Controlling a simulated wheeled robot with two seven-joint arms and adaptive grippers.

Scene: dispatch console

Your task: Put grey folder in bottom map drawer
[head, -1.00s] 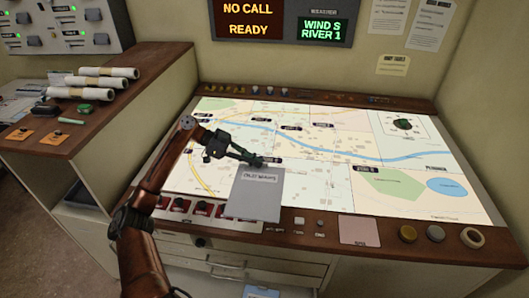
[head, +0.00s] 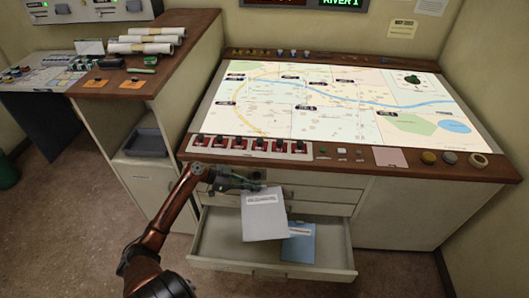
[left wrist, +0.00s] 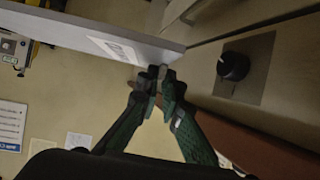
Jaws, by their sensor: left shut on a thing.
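The grey folder (head: 264,217) has a white label on its upper part. My left gripper (head: 258,183) is shut on its top edge, and the folder hangs over the open bottom map drawer (head: 215,247). In the left wrist view the fingertips (left wrist: 160,82) pinch the edge of the grey folder (left wrist: 95,38). A blue folder (head: 298,243) with a pale label lies inside the drawer, partly hidden behind the grey one. I cannot tell whether the grey folder touches the drawer floor. My right gripper is not in view.
Closed drawers (head: 315,194) sit above the open one, under the console edge with red switches (head: 245,145). The lit map table (head: 350,100) is behind. A side cabinet with a grey tray (head: 146,142) stands left. The drawer's left part looks empty.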

